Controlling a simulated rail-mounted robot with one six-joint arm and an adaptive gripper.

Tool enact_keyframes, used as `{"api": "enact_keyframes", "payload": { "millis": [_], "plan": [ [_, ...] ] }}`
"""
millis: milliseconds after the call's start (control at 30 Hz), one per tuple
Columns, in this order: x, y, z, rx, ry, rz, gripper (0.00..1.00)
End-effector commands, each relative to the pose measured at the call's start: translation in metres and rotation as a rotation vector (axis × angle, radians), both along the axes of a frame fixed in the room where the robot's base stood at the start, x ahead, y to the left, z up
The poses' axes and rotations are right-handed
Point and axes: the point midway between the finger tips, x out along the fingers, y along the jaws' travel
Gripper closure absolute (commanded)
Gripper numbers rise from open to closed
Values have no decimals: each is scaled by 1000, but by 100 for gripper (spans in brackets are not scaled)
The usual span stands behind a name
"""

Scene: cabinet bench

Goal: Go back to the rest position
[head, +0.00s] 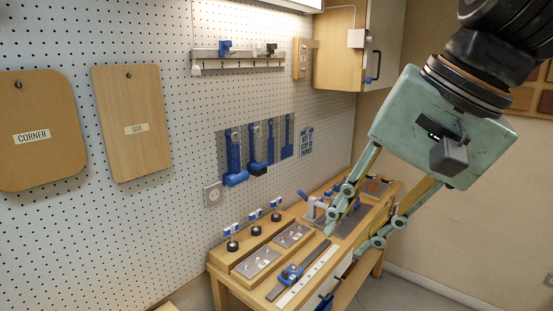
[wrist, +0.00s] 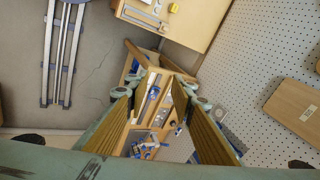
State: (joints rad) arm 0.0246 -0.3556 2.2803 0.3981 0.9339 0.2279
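My gripper (head: 348,240) is pale green and hangs at the upper right of the head view, tilted down to the left. Its two fingers are spread apart with nothing between them. In the wrist view the open fingers (wrist: 157,95) show on both sides, with the workbench seen between and beyond them. In the head view the gripper appears in front of the right part of the wooden workbench (head: 218,277). I cannot tell its exact height, but no contact with the bench shows.
A pegboard (head: 180,215) carries a CORNER board (head: 38,150), a SIDE board (head: 133,150) and blue tools (head: 234,165). An open wall cabinet (head: 335,55) is at the back. The bench holds a blue clamp-like part (head: 290,274) and metal plates (head: 257,262). Floor (head: 420,297) shows at right.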

Motion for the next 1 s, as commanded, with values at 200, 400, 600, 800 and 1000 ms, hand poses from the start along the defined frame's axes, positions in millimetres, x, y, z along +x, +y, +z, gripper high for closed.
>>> {"api": "enact_keyframes", "payload": {
  "millis": [200,400,600,800,1000],
  "plan": [
    [-46,-27,-34,-136,-34,108,77],
    [-84,-54,-62,-261,-60,210,77],
    [-114,-78,-86,-372,-80,302,77],
    [-131,-92,-99,-436,-88,355,77],
    [-134,-95,-102,-451,-89,368,77]
  ]
}}
